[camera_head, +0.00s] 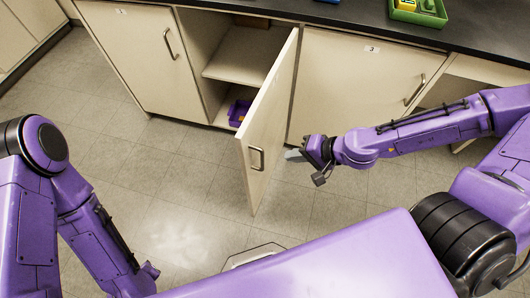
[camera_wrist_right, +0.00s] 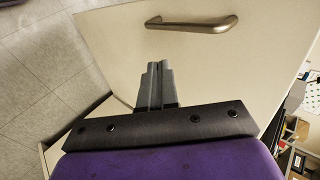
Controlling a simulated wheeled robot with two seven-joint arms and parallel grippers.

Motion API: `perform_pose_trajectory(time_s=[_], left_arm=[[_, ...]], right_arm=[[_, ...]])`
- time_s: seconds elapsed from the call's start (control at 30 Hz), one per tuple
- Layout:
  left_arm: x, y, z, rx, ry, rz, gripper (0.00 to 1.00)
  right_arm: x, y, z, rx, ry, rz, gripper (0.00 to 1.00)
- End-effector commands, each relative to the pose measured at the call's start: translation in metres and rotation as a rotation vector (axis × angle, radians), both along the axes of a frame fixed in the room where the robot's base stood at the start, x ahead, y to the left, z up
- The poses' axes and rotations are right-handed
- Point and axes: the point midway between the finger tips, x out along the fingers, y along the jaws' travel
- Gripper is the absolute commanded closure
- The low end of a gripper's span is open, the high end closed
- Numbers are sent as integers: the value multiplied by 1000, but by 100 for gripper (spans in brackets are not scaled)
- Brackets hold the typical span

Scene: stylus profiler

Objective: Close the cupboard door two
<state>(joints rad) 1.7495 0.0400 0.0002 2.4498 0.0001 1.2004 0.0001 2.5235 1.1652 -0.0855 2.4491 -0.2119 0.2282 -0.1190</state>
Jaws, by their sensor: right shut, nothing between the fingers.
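Cupboard door two (camera_head: 270,117) stands open, swung out from the counter front on its right-hand edge. Its outer face and metal handle (camera_head: 256,158) face right. My right gripper (camera_head: 290,155) is shut and empty, just to the right of this face near the handle. In the right wrist view the shut fingers (camera_wrist_right: 157,68) point at the pale door panel (camera_wrist_right: 240,65), and the handle (camera_wrist_right: 195,24) lies beyond the fingertips. I cannot tell whether the fingertips touch the door. My left arm shows at the lower left, but its gripper is not in view.
The open cupboard has a shelf (camera_head: 240,60) and a purple bin (camera_head: 238,112) inside. A closed door (camera_head: 140,55) stands to its left and door 3 (camera_head: 345,85), closed, to its right. A green tray (camera_head: 418,14) is on the dark counter. Floor left of the open door is clear.

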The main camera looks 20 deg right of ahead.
Motion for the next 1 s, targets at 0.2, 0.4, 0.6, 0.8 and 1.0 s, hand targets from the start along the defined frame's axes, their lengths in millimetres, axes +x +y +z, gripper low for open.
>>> perform_pose_trajectory(time_s=[0.2, 0.4, 0.6, 0.8, 1.0], left_arm=[[0, 0, -39, 0, 0, 0, 100], [0, 0, -47, 0, 0, 0, 100], [0, 0, -47, 0, 0, 0, 100], [0, 0, -47, 0, 0, 0, 100], [0, 0, -47, 0, 0, 0, 100]], right_arm=[[19, 25, -40, -2, 6, 4, 100], [41, 51, -49, -4, 2, 5, 100], [56, 67, -47, -2, 1, 1, 100], [58, 70, -47, 0, 1, -1, 100], [58, 68, -47, -1, 1, -1, 100]])
